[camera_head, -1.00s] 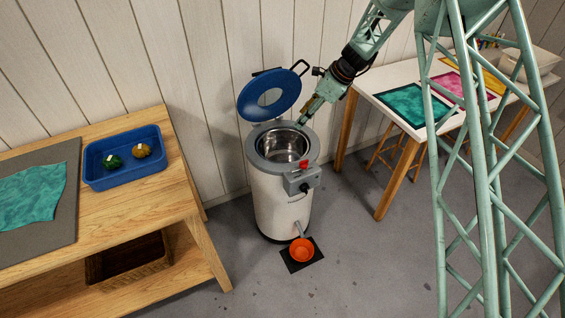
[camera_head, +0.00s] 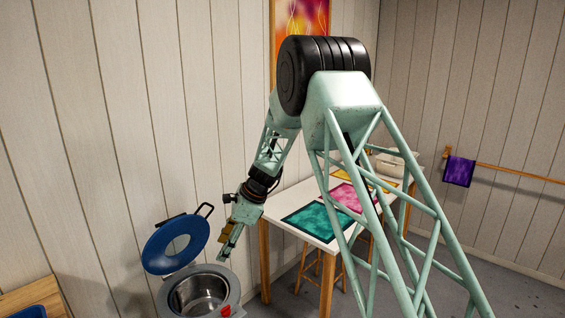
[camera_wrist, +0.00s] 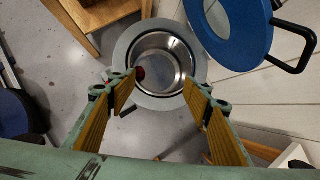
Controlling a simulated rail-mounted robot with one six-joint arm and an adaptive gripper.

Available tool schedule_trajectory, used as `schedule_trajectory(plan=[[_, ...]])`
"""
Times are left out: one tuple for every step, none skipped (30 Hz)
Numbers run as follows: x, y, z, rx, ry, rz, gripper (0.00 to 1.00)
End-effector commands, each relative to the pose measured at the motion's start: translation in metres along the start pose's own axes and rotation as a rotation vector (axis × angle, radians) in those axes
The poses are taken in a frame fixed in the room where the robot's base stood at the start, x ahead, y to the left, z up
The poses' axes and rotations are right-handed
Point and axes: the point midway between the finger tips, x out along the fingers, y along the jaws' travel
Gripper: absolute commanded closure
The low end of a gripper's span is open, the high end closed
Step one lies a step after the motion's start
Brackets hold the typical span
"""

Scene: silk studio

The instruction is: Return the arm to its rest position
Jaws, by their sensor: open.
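My gripper (camera_head: 226,240) hangs from my mint-green arm, pointing down beside the steamer pot at the bottom of the head view. In the wrist view my gripper (camera_wrist: 165,115) has its two tan-padded fingers spread apart with nothing between them. Beyond the fingers is the open steel pot (camera_wrist: 165,57), which also shows in the head view (camera_head: 197,295). The fingers appear to be above the pot, not touching it. Its blue lid (camera_head: 176,243) stands tilted open to the left of my gripper.
A white table (camera_head: 300,228) with teal, pink and yellow cloths stands behind my arm to the right. A purple cloth (camera_head: 459,171) hangs on a wooden wall rail at the right. A wooden bench corner (camera_head: 28,296) with a blue tray (camera_head: 32,312) shows at lower left.

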Motion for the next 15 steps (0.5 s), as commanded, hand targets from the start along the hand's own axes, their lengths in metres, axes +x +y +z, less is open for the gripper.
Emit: schedule_trajectory(plan=[[-0.014, 0.003, 0.001, -0.018, 0.004, -0.005, 0.54], [-0.021, 0.005, 0.001, -0.029, 0.006, -0.006, 0.54], [-0.030, 0.007, 0.001, -0.046, 0.009, -0.009, 0.54], [-0.036, 0.010, 0.001, -0.058, 0.012, -0.009, 0.54], [-0.043, 0.012, 0.001, -0.070, 0.015, -0.010, 0.54], [-0.052, 0.015, 0.001, -0.086, 0.019, -0.013, 0.54], [-0.058, 0.017, 0.001, -0.098, 0.022, -0.014, 0.54], [-0.065, 0.020, 0.001, -0.109, 0.024, -0.015, 0.54], [-0.074, 0.023, 0.000, -0.125, 0.028, -0.017, 0.54], [-0.080, 0.025, 0.000, -0.137, 0.031, -0.018, 0.54], [-0.087, 0.028, 0.000, -0.148, 0.035, -0.020, 0.54], [-0.095, 0.031, -0.001, -0.163, 0.038, -0.021, 0.54], [-0.102, 0.034, -0.001, -0.175, 0.041, -0.022, 0.54], [-0.108, 0.036, -0.001, -0.187, 0.044, -0.024, 0.54], [-0.116, 0.040, -0.002, -0.202, 0.049, -0.025, 0.54]])
